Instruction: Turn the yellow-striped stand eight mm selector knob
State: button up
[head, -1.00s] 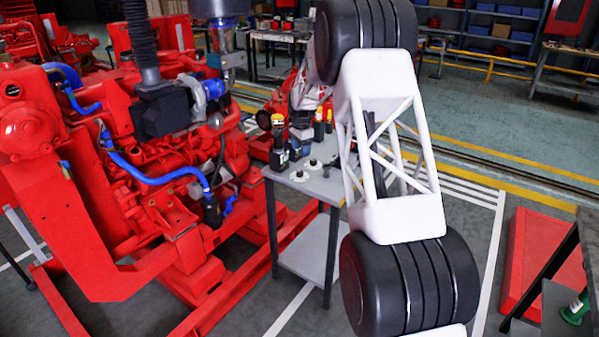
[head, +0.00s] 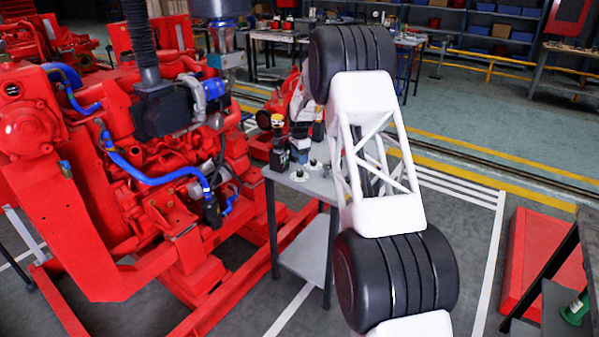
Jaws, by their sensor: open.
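A small grey bench (head: 322,188) stands right of the red engine and carries several small knobs and stands. A dark stand with a yellow top (head: 278,138) is at its back left. Small dark knobs on pale round bases sit near the front, one of them a front knob (head: 299,175). I cannot tell which is the eight mm selector, and no stripes are readable. My gripper (head: 299,156) appears small over the bench, right of the yellow-topped stand, open. Its fingertips are hard to make out, and I see no contact with a knob. My white and black arm hides the bench's right part.
The red engine (head: 150,160) with blue hoses fills the left, close to the bench. A red low platform (head: 540,262) lies at the right. Work tables and shelves stand at the back.

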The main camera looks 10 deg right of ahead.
aim_at(299, 171)
jog(key=shift+f, duration=3.7)
jog(key=c, duration=0.9)
